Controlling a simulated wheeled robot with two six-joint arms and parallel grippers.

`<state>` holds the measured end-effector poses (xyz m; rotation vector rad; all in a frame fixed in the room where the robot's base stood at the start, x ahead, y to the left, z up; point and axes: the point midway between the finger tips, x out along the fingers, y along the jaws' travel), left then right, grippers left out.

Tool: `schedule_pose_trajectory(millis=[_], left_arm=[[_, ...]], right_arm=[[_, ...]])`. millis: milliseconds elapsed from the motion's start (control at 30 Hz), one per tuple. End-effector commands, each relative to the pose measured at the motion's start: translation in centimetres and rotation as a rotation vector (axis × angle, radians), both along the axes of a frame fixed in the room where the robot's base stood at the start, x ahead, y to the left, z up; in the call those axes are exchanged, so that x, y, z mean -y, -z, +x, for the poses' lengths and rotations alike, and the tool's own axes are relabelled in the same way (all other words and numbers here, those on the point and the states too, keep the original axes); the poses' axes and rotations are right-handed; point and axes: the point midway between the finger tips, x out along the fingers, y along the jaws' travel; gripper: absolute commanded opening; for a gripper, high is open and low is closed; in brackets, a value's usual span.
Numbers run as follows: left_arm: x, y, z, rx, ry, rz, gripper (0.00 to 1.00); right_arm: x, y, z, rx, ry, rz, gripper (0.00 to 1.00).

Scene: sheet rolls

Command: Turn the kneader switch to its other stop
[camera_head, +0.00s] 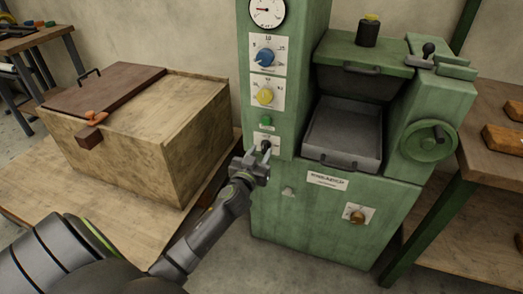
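The green machine (310,225) carries a narrow control panel on its left side. Low on that panel, under a green button (266,121), is a small white switch plate (262,137). My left gripper (262,158) is right in front of this plate, with its fingertips at the plate's lower part. The gripper hides most of whatever switch sits there, so I cannot tell its position or whether the fingers touch it. The finger gap is too small to read. A brass knob (356,214) on a white plate shows at the lower right of the machine front. My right gripper is not in view.
Above are a blue knob (264,57), a yellow knob (264,96) and a gauge (267,11). A metal tray (342,133) and a handwheel (429,140) are to the right. A wooden chest (180,130) stands close on the left. A shelf (490,130) is at the right.

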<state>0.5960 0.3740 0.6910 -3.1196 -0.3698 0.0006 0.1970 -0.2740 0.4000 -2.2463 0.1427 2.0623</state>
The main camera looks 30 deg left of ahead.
Motion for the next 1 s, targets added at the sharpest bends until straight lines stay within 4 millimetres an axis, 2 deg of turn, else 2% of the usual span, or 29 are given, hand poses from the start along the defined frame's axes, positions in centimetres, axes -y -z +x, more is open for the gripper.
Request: schedule_pose_trajectory(millis=[200, 500, 800, 1000], left_arm=[[-0.4, 0.0, 1.6, 0.0, 0.0, -0.001, 0.36], [-0.4, 0.0, 1.8, 0.0, 0.0, 0.0, 0.36], [-0.4, 0.0, 1.7, 0.0, 0.0, 0.0, 0.0], [-0.4, 0.0, 1.7, -0.001, 0.0, 0.004, 0.0]], right_arm=[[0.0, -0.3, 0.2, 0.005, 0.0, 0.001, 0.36], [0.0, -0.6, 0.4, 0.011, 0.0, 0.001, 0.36], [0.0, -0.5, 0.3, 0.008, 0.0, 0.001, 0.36], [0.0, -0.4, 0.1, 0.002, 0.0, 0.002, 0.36]])
